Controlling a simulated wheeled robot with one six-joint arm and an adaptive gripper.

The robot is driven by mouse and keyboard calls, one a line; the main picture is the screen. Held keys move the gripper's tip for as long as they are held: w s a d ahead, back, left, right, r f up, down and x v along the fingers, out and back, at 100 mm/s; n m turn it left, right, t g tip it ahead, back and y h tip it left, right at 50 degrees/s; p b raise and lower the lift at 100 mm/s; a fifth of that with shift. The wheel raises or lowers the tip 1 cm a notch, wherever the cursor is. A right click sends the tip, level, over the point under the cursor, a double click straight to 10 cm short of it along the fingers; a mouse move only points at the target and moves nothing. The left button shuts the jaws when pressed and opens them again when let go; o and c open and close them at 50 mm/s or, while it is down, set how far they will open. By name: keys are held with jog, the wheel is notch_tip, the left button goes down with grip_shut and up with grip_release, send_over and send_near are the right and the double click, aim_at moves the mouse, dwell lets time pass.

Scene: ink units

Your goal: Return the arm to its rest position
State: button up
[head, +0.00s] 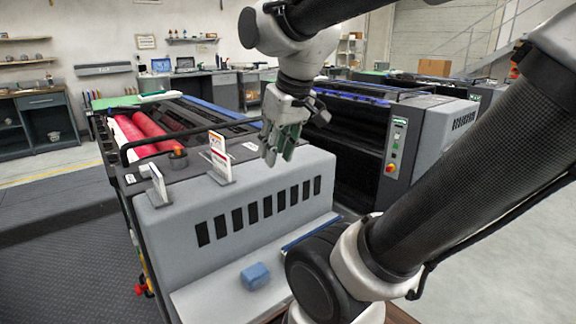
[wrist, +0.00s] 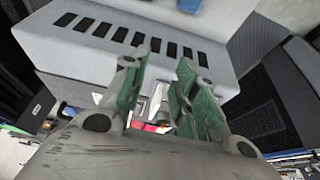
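My gripper (head: 279,158) hangs in the air with its green-grey fingers pointing down, in front of the top edge of the grey machine in the head view. My arm reaches in from the right side of the picture and bends over at the top. In the wrist view the two fingers of my gripper (wrist: 159,68) stand apart with nothing held between them, so it is open and empty. The slotted grey machine housing (wrist: 215,52) lies beyond the fingertips.
The grey machine (head: 180,232) carries red rollers (head: 135,135) and two upright card holders (head: 219,163). A blue block (head: 255,276) lies on its lower front ledge. A second machine (head: 425,135) stands to the right. Open floor (head: 60,245) shows at left.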

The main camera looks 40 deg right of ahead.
jog(key=s+f, duration=0.2)
jog(key=s, duration=0.2)
jog(key=shift+s+f, duration=0.3)
jog(key=shift+f, duration=0.1)
